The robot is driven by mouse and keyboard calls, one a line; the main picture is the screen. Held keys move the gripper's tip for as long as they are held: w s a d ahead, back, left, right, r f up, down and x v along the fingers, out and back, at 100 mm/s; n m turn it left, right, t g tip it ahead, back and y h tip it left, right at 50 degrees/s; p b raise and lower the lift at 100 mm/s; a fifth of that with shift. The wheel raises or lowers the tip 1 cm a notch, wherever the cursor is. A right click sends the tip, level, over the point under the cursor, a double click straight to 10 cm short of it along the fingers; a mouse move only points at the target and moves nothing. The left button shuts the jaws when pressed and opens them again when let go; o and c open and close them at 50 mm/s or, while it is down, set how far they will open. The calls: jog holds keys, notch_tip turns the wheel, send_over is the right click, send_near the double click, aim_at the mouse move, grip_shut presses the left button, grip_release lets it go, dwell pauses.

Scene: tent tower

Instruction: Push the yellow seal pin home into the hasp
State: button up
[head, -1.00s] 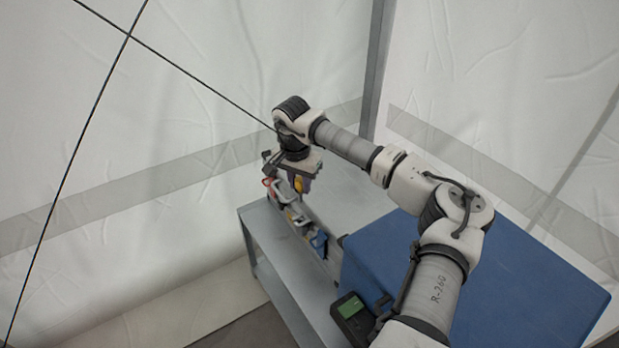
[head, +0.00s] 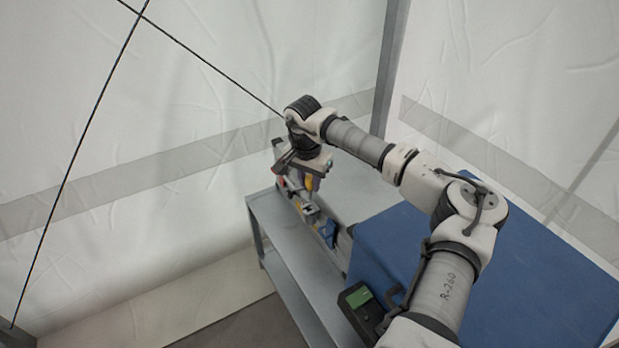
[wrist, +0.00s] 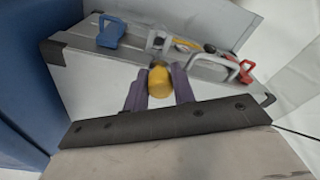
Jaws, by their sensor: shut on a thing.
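My gripper (wrist: 158,84) has two dark purple fingers shut on a rounded yellow piece, the seal pin (wrist: 159,80), in the wrist view. The pin also shows in the head view (head: 309,184), below my wrist. Only its rounded end shows clearly; its shaft is hidden. Beyond the fingers in the wrist view is a row of metal fittings with a grey bracket (wrist: 157,42), perhaps the hasp. I cannot tell whether the pin touches it or is in it.
A blue clip (wrist: 110,32) and a grey loop handle (wrist: 222,66) flank the fittings. A grey metal bench (head: 290,245) carries them. A large blue box (head: 450,265) stands at right, with a green-screened device (head: 358,300) by it. Dark cords cross the upper left.

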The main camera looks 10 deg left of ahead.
aim_at(310, 199)
jog(key=shift+f+b, duration=0.4)
jog(key=shift+f, duration=0.6)
jog(key=shift+f+b, duration=1.95)
jog(key=shift+f, duration=0.65)
dwell(0.8)
jog(key=o, duration=1)
jog(key=shift+o, duration=0.2)
jog(key=shift+r, duration=0.2)
notch_tip(310, 199, up, 13)
jog(key=s, duration=0.1)
jog(key=shift+s+a+r, duration=0.2)
jog(key=shift+s+a, duration=0.2)
jog(key=shift+f, duration=0.1)
